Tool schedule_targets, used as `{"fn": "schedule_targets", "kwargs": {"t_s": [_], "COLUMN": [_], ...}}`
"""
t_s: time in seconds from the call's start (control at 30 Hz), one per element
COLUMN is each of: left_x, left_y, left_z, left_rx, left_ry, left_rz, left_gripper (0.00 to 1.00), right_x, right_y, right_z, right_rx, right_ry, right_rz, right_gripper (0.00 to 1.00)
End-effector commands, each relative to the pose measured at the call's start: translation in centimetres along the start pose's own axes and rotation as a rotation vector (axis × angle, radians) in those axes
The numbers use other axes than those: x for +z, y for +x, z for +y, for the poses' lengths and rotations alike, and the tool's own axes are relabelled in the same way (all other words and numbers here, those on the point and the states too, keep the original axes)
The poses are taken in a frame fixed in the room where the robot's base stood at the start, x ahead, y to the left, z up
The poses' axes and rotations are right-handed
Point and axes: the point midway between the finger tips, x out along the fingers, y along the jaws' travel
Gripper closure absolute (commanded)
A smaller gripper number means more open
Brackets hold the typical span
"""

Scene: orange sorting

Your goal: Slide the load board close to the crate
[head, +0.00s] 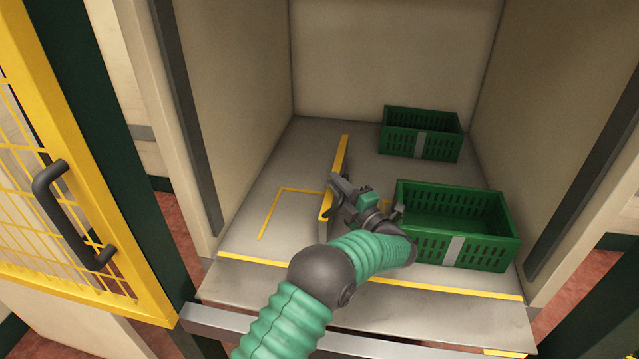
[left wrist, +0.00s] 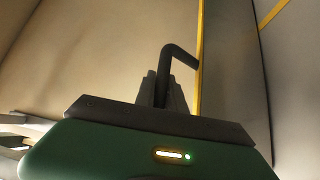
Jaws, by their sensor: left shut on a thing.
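The load board (head: 341,157) stands upright on the bay floor, a grey panel with a yellow top edge. My left gripper (head: 342,188) is at its near part, on the right side. In the left wrist view it is shut on the board's dark bent handle (left wrist: 178,53), and the board's yellow edge (left wrist: 199,65) is just beyond. The near green crate (head: 432,246) stands to the right of the board, with floor between them. My arm hides the board's lower near part. My right gripper is not in view.
A second green crate (head: 399,138) stands at the back right. A yellow corner line (head: 279,195) marks bare floor left of the board. Bay walls close both sides. A yellow mesh door (head: 70,170) with a dark handle stands open at the left.

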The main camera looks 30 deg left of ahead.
Motion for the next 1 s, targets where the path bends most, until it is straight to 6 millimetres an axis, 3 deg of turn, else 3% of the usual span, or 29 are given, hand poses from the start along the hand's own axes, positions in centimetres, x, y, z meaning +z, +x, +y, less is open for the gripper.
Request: {"fn": "schedule_targets", "kwargs": {"t_s": [0.03, 0.43, 0.47, 0.6, 1.0], "left_x": [0.34, 0.50, 0.50, 0.46, 0.38], "left_y": [-0.58, -0.85, -0.85, -0.78, -1.36], "left_z": [-0.76, -0.60, -0.61, -0.44, 0.04], "left_rx": [-0.012, -0.012, -0.012, -0.010, -0.004], "left_ry": [0.007, 0.007, 0.007, 0.005, 0.002], "left_rz": [-0.005, -0.003, -0.003, -0.002, -0.001], "left_gripper": [1.00, 1.00, 0.84, 0.66, 0.64], "right_x": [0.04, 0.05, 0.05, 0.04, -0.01], "right_y": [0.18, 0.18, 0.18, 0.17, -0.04], "right_z": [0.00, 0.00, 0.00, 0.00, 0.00], "right_rx": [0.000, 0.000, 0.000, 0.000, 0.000], "right_ry": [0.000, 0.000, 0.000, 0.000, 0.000], "right_rz": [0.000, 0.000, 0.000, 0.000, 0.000], "right_gripper": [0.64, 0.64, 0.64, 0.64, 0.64]}}
